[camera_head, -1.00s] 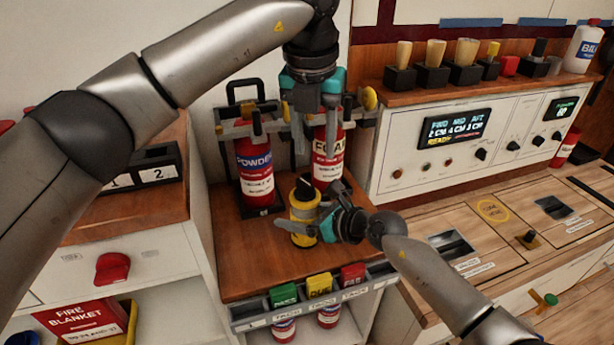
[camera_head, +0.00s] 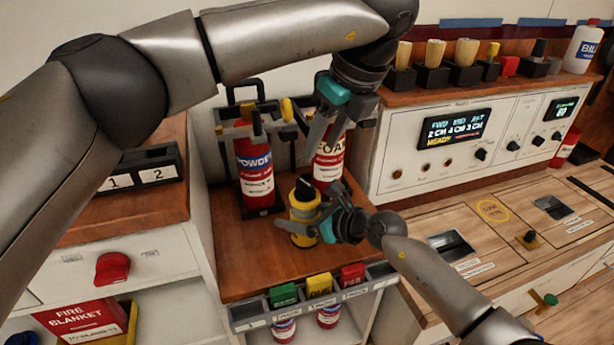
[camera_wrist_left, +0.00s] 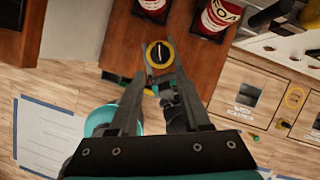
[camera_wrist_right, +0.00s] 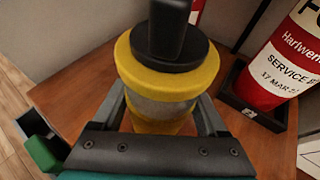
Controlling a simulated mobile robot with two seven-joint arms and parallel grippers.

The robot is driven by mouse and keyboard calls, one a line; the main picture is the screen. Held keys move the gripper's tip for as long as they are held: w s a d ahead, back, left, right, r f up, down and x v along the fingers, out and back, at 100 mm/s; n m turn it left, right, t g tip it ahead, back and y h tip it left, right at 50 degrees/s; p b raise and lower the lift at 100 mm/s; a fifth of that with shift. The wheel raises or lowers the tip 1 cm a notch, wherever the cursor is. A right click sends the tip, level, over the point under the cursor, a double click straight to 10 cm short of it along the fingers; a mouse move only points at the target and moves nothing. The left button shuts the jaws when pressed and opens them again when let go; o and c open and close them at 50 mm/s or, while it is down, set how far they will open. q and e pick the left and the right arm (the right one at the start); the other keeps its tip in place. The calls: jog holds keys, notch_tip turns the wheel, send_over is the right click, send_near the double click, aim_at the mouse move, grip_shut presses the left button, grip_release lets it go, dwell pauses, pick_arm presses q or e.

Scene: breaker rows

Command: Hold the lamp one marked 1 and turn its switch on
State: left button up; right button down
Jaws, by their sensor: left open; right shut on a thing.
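The lamp (camera_head: 304,214), a yellow and grey cylinder with a black top, stands upright on the brown wooden counter (camera_head: 235,250). My right gripper (camera_head: 302,224) is shut around its body from the side; the right wrist view shows the lamp (camera_wrist_right: 165,85) between the fingers. A black switch knob (camera_wrist_right: 170,30) rises from its top. In the left wrist view the knob (camera_wrist_left: 158,53) carries a pale line. My left gripper (camera_head: 320,147) is open and empty, above and behind the lamp, pointing down toward it. I cannot read a number on the lamp.
Red POWDER (camera_head: 255,170) and FOAM (camera_head: 328,160) extinguishers stand close behind the lamp. A label rail with green, yellow and red tags (camera_head: 318,286) runs along the counter's front. A control panel (camera_head: 460,140) stands at the right.

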aim_at(305, 182)
pick_arm(q)
jog(key=x, duration=1)
jog(key=shift+a+f, duration=0.1)
jog(key=shift+f, duration=0.3)
jog(key=shift+c, duration=0.3)
grip_shut()
